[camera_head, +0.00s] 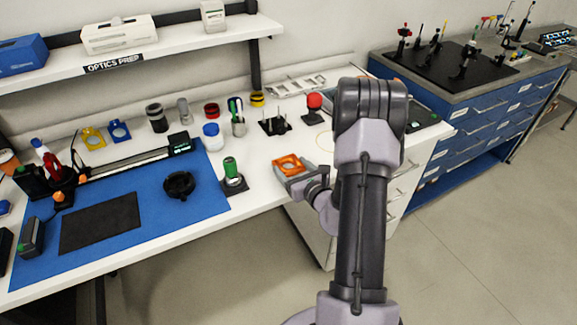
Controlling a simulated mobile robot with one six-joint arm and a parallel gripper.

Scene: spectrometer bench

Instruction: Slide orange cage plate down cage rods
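The orange cage plate (288,163) is a small square ring with a central hole, near the bench's front right edge. My gripper (304,179) is right at it, on its right and front side. Grey parts show just under and in front of the plate. The fingers are too small and too covered to tell whether they grip it or whether it rests on something. The cage rods (275,120) seem to be the thin upright rods on a dark base behind the plate, slightly left. The plate is apart from them.
A red knob on a dark base (313,107) stands right of the rods. A green-topped post (231,172) and a pen cup (237,118) stand left. A blue mat (205,195) with a black ring (179,185) lies further left. White bench shows between plate and rods.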

